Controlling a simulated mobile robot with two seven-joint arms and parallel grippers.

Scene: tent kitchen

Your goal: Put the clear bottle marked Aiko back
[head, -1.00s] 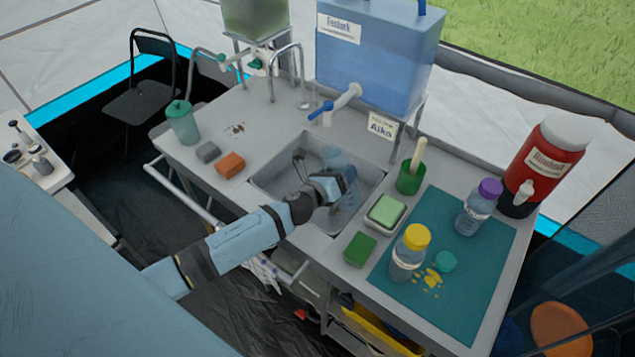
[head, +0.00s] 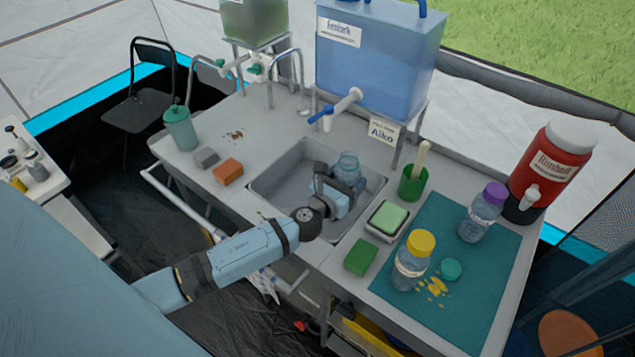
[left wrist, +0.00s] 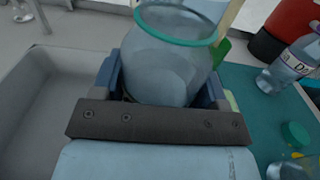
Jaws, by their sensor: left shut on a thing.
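My left gripper (head: 343,189) is shut on a clear open bottle (head: 349,168) over the sink (head: 272,178). In the left wrist view the bottle (left wrist: 165,60) stands roughly upright between the fingers (left wrist: 162,85), with a teal ring round its open mouth. No name shows on its visible side. A card reading Aiko (head: 383,131) stands at the counter's back edge, below the blue tank. A teal lid (head: 451,268) lies on the teal mat (head: 475,310). My right gripper is not in view.
On the mat stand a yellow-capped bottle (head: 412,262) and a purple-capped bottle (head: 482,212), with yellow bits (head: 433,288) nearby. A green cup (head: 413,184), soap dish (head: 386,220) and green sponge (head: 361,257) line the sink's right side. The blue tank's tap (head: 340,107) overhangs the sink's back.

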